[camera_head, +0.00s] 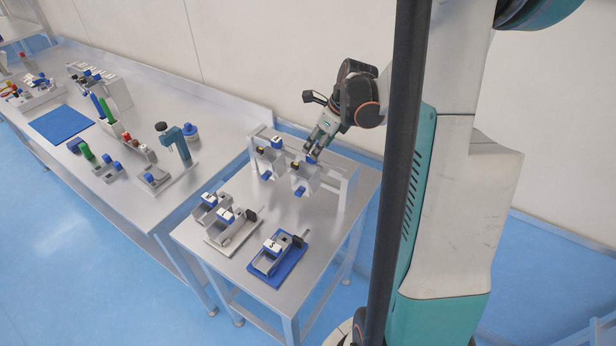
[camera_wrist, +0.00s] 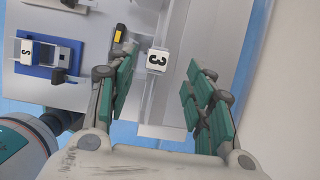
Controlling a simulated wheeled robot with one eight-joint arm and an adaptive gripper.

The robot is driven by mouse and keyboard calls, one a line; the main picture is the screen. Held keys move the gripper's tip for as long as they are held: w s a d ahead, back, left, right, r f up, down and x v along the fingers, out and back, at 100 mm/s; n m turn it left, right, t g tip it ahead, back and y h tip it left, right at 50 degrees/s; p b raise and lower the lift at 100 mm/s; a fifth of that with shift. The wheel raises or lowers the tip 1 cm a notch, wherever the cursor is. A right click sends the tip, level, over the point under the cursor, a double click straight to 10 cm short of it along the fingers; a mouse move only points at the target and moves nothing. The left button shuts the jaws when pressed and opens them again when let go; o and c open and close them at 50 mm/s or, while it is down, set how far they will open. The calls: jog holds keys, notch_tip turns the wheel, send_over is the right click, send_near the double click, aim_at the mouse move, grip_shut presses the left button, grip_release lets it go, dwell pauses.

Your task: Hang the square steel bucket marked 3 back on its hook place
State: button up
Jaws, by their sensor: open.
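A white tag marked 3 (camera_wrist: 157,60) shows between my jaws in the wrist view; I cannot tell whether it is on a bucket or on the rail. My gripper (camera_head: 317,143) is open above the right part of the steel hook rack (camera_head: 345,190); its two green-padded fingers (camera_wrist: 160,78) stand apart on either side of the tag. A small steel bucket (camera_head: 305,180) is at the rack just below my gripper, and another (camera_head: 269,160) is at the rack to its left. Their numbers are not readable in the head view.
On the small table (camera_head: 215,262), a blue mat (camera_head: 283,276) holds a grey device with a marked tag, and a pale mat (camera_head: 222,246) holds other grey devices. A longer bench (camera_head: 150,207) with several tools stands left. A wall is behind the rack.

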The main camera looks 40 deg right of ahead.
jog(key=b, duration=0.1)
send_over(308, 169)
jog(key=d, duration=0.1)
jog(key=shift+s+f, duration=0.15)
jog(key=shift+f, duration=2.45)
grip_shut()
